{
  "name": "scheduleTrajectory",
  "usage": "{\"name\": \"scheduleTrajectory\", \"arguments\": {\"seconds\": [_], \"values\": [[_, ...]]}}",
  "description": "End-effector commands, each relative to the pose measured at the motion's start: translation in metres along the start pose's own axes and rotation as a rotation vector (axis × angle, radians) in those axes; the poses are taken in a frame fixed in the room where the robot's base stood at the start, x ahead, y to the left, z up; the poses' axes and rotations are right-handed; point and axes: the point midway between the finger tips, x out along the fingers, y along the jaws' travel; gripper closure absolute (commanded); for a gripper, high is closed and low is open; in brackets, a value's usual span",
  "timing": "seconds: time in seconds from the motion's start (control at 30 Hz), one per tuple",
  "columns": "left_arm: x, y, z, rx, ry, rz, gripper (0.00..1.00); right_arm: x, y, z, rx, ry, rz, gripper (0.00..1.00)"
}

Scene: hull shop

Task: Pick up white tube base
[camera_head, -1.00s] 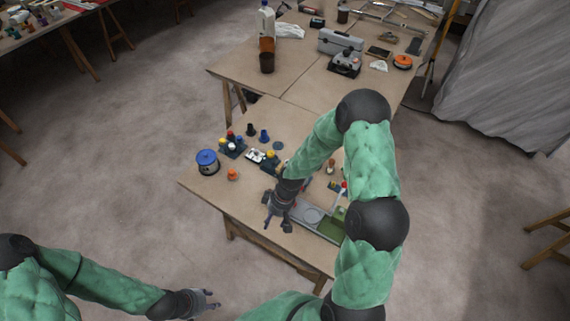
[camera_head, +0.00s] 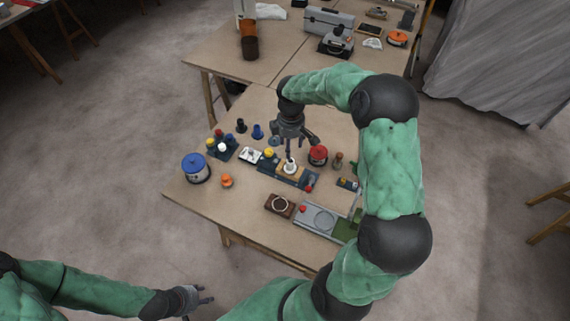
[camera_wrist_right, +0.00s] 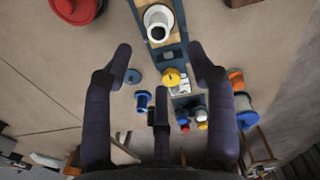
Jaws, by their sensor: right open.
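The white tube base (camera_head: 290,166) stands upright on a small wooden block on a dark blue strip on the table. In the right wrist view the white tube base (camera_wrist_right: 158,22) shows as a white ring with a dark hole, at the top centre. My right gripper (camera_head: 293,143) is open and empty, pointing down just above it. In the right wrist view its fingers (camera_wrist_right: 160,65) are spread, with the base beyond the fingertips. My left gripper (camera_head: 202,296) is low at the left, off the table; its fingers look apart and empty.
A red spool (camera_head: 318,155) stands close right of the white tube base. A yellow knob (camera_head: 268,153) and white piece (camera_head: 250,154) are to its left. A blue spool (camera_head: 195,167) and orange piece (camera_head: 226,181) stand farther left. A brown block (camera_head: 280,204) and grey tray (camera_head: 318,220) are nearer.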

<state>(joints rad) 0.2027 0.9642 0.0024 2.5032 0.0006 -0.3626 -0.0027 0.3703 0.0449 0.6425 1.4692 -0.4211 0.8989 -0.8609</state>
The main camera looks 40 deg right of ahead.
Motion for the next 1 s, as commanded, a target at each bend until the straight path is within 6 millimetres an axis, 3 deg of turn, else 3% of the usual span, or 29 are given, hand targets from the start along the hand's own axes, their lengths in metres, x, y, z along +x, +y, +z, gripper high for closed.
{"name": "scheduleTrajectory", "arguments": {"seconds": [0.4, 0.63, 0.9, 1.0], "values": [[0.010, -0.004, 0.000, 0.000, 0.000, 0.000, 0.60, 0.050, 0.000, 0.000, 0.001, -0.001, -0.001, 0.43], [0.014, -0.005, -0.001, 0.000, 0.000, 0.000, 0.60, 0.065, 0.001, 0.000, 0.002, 0.000, -0.001, 0.43], [0.026, -0.009, -0.001, 0.000, 0.000, 0.000, 0.60, 0.102, 0.003, 0.001, 0.001, -0.001, -0.002, 0.43], [0.026, -0.009, -0.001, 0.000, 0.000, 0.000, 0.60, 0.107, 0.003, 0.000, 0.000, 0.000, 0.000, 0.43]]}}
